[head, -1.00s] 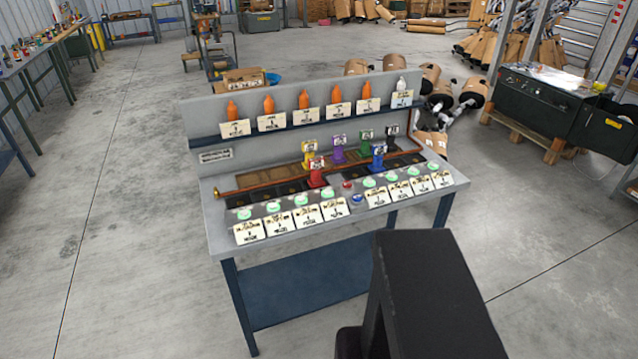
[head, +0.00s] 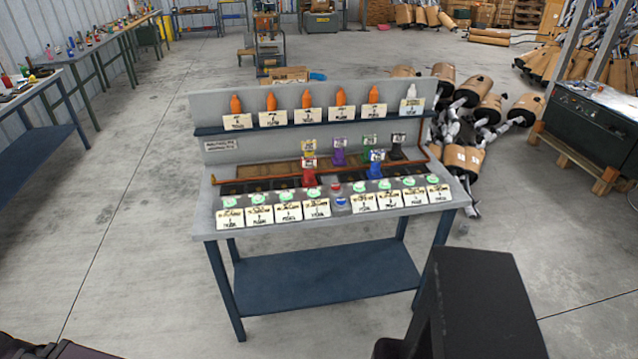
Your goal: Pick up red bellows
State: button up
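A small red piece (head: 309,177) with a pale label on top stands on the workbench (head: 215,222), left of the middle, in the head view. It is the likely red bellows, but its shape is too small to make out. A red button (head: 335,187) is on the bench close by. My gripper does not show; only dark parts of my own body show at the bottom.
Several orange bottles (head: 306,99) and a white one (head: 411,93) stand on the bench's back shelf. Cream label cards (head: 317,208) line its front edge. Mufflers (head: 467,160) lie on the floor behind right, near a dark machine (head: 590,130). Floor left of the bench is clear.

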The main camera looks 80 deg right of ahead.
aim_at(308, 163)
jog(key=k, duration=1.75)
jog(key=z, duration=1.8)
jog(key=i, duration=1)
jog(key=u, duration=0.15)
